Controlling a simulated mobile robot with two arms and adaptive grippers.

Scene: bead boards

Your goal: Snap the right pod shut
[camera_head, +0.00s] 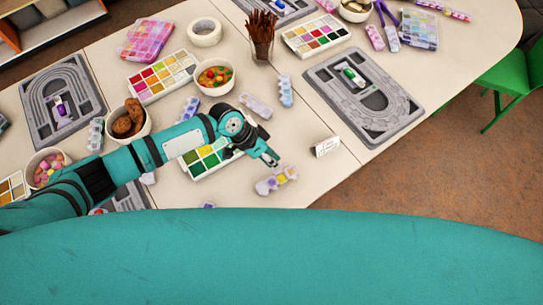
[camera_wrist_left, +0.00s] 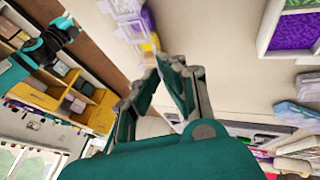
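A small pod box (camera_head: 277,180) with clear compartments and yellow and purple contents lies near the table's front edge in the head view. It also shows at the top of the left wrist view (camera_wrist_left: 140,28); whether each lid is open I cannot tell. My left gripper (camera_head: 272,159) is just behind and above the pod, apart from it as far as I can see. In the left wrist view its fingertips (camera_wrist_left: 162,66) come together with nothing visible between them. A teal arm of mine shows at the upper left of the wrist view; its gripper is not clear.
A paint tray (camera_head: 193,172) with green squares lies under my left forearm. A small white card (camera_head: 326,147) stands right of the pod. Other pods (camera_head: 286,91) and a grey board (camera_head: 375,110) lie farther back. Bare table surrounds the pod.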

